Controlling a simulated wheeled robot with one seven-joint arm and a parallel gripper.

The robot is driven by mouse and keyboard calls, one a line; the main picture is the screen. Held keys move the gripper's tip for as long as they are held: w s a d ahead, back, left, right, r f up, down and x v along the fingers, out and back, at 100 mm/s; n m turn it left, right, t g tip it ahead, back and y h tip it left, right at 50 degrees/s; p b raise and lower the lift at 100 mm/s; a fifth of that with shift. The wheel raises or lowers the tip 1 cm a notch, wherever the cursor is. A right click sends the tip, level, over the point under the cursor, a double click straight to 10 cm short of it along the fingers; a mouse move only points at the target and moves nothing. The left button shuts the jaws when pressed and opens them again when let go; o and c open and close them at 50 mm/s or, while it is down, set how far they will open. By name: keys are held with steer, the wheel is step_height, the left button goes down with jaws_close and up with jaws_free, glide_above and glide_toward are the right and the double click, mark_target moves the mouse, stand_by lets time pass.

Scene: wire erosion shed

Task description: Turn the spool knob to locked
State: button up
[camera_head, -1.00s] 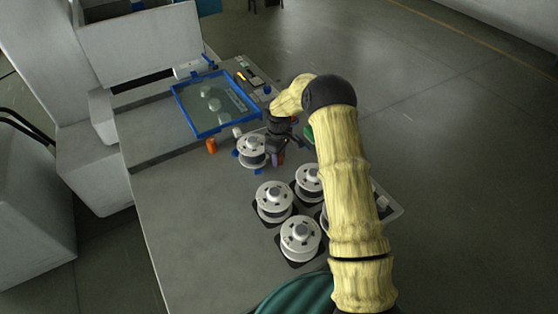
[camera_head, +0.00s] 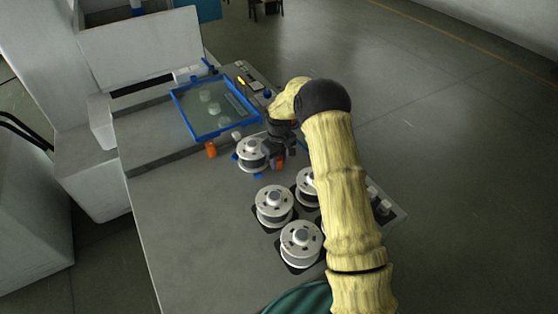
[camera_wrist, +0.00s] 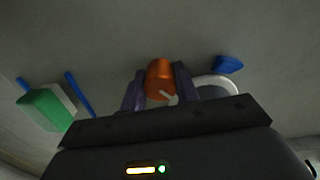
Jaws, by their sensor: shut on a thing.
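An orange knob (camera_wrist: 158,76) with a pale pointer mark sits between the two purple fingers of my gripper (camera_wrist: 160,88) in the wrist view. My gripper is shut on it. The pointer slants down to the right in that view; any lock markings cannot be made out. In the head view my gripper (camera_head: 278,157) is low beside a white spool (camera_head: 251,152) on blue supports, to its right. A bit of the orange knob (camera_head: 279,164) shows there, the rest hidden by the fingers. The spool's pale rim (camera_wrist: 216,83) is right of the knob in the wrist view.
Several other white spools, one at front (camera_head: 301,242), stand on dark pads nearby. Another orange part (camera_head: 211,150) is left of the mounted spool. A blue-framed panel (camera_head: 214,104) lies behind. A green block (camera_wrist: 46,110) is at left in the wrist view. The left tabletop (camera_head: 190,220) is clear.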

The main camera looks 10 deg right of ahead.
mark_target(278, 157)
steer(key=shift+w+r, duration=0.1)
steer(key=o, duration=0.7)
step_height(278, 157, up, 17)
steer(key=b, duration=0.3)
steer(key=shift+r, duration=0.15)
steer(key=shift+w, duration=0.1)
steer(key=s+d+f+m+t, duration=0.1)
steer(key=s+d+m, duration=0.1)
steer(key=s, duration=1.3)
steer(key=s+d+f+m+t, duration=0.1)
steer(key=s+d+f+m, duration=0.1)
steer(key=s, duration=1.3)
steer(key=shift+s+d+f+m+t, duration=0.2)
steer(key=shift+s+d+m+t, duration=0.15)
steer(key=shift+d+m, duration=0.55)
